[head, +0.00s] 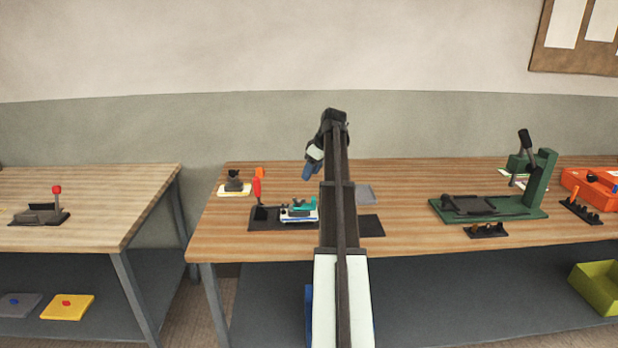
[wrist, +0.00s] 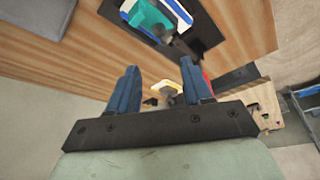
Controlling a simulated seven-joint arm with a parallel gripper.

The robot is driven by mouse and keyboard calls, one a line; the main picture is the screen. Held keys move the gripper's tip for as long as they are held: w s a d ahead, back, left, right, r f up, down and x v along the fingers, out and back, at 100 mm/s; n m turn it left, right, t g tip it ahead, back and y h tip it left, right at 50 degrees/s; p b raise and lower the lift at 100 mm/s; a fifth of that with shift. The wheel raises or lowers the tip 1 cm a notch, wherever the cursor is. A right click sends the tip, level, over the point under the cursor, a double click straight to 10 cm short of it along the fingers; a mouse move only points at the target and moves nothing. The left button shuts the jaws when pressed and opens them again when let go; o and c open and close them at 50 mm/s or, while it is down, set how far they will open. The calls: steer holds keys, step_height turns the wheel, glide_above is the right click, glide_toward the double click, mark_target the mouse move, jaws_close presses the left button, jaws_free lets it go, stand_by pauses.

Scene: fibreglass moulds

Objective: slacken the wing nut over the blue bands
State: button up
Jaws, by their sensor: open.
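A teal block (head: 301,205) with a grey part on top lies over blue and white layers (head: 300,219) on a dark mat (head: 262,228), left of my arm. It also shows in the wrist view as a teal block (wrist: 148,20) with blue and white edges. I cannot make out a wing nut or separate blue bands; they are too small or hidden. My gripper (head: 308,170) is above the table behind the mat. Its two blue fingers (wrist: 157,88) are apart with nothing between them, clear of the teal block.
A red-handled lever (head: 257,190) rises at the mat's left. A dark fixture on a pale yellow base (head: 234,191) stands behind it. A green press (head: 540,185) and an orange box (head: 592,188) are at the right.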

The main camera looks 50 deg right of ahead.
mark_target(299, 201)
steer(key=shift+s+r, duration=0.1)
stand_by(0.3)
steer(key=w+d+m+y, duration=0.25)
steer(key=d+m, duration=0.25)
steer(key=m, duration=0.8)
steer(key=w+a+f+m, duration=0.1)
steer(key=f+m, duration=0.3)
steer(key=m, duration=0.1)
steer(key=w+a+f+m+g, duration=0.1)
steer(key=a+f+m, duration=0.1)
steer(key=f+m, duration=0.2)
steer(key=a+f+m, duration=0.2)
steer(key=f+m, duration=0.2)
steer(key=m, duration=0.2)
steer(key=shift+w+a+f+g, duration=0.2)
steer(key=shift+w+f+g, duration=0.1)
steer(key=shift+w+f, duration=0.1)
jaws_close()
stand_by(0.5)
